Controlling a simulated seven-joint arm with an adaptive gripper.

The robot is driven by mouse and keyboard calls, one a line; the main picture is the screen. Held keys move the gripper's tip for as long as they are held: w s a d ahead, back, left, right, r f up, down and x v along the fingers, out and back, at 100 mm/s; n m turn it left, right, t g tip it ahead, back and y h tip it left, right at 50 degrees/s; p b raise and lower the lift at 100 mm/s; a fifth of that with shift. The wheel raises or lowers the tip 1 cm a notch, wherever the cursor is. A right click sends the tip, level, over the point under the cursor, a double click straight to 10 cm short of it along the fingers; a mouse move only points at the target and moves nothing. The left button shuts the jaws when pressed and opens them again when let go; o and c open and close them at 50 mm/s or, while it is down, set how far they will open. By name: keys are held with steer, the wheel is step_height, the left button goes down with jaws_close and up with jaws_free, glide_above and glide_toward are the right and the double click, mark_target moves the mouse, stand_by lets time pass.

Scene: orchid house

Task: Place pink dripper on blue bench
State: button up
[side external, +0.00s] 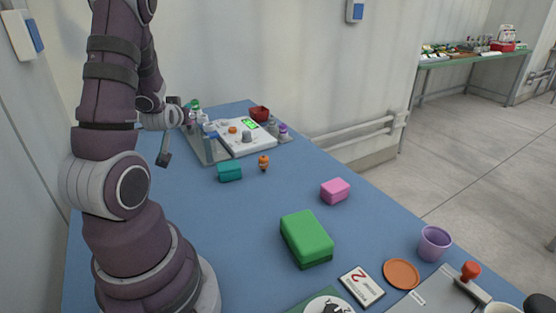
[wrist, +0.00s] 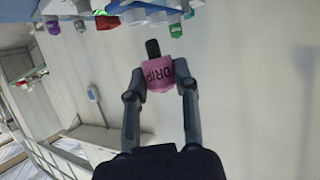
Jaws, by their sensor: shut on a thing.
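The pink dripper (wrist: 159,74), with dark lettering reading "DRIP" and a black tip, is between the fingers of my gripper (wrist: 158,85) in the wrist view. My gripper is shut on it from both sides. In the side external view my gripper (side external: 165,145) is at the far left end of the blue bench (side external: 185,225), raised above its surface beside a tray of bottles. The dripper cannot be made out in that view.
Near my gripper are a grey tray (side external: 217,154) with bottles, a white device (side external: 246,145) with a green display and a red bowl (side external: 260,113). A teal block (side external: 229,171), orange figure (side external: 264,163), pink block (side external: 335,191) and green box (side external: 306,238) stand farther forward. Bare bench lies between them.

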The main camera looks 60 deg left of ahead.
glide_above(203, 122)
steer(key=shift+s+f, duration=0.2)
steer(key=shift+f, duration=0.55)
steer(key=f, duration=0.2)
steer(key=a+f, duration=0.1)
steer(key=shift+w+a, duration=0.1)
steer(key=shift+w, duration=0.15)
steer(key=shift+f, duration=0.1)
jaws_close()
steer(key=o, duration=0.9)
jaws_free()
steer(key=shift+f, duration=0.1)
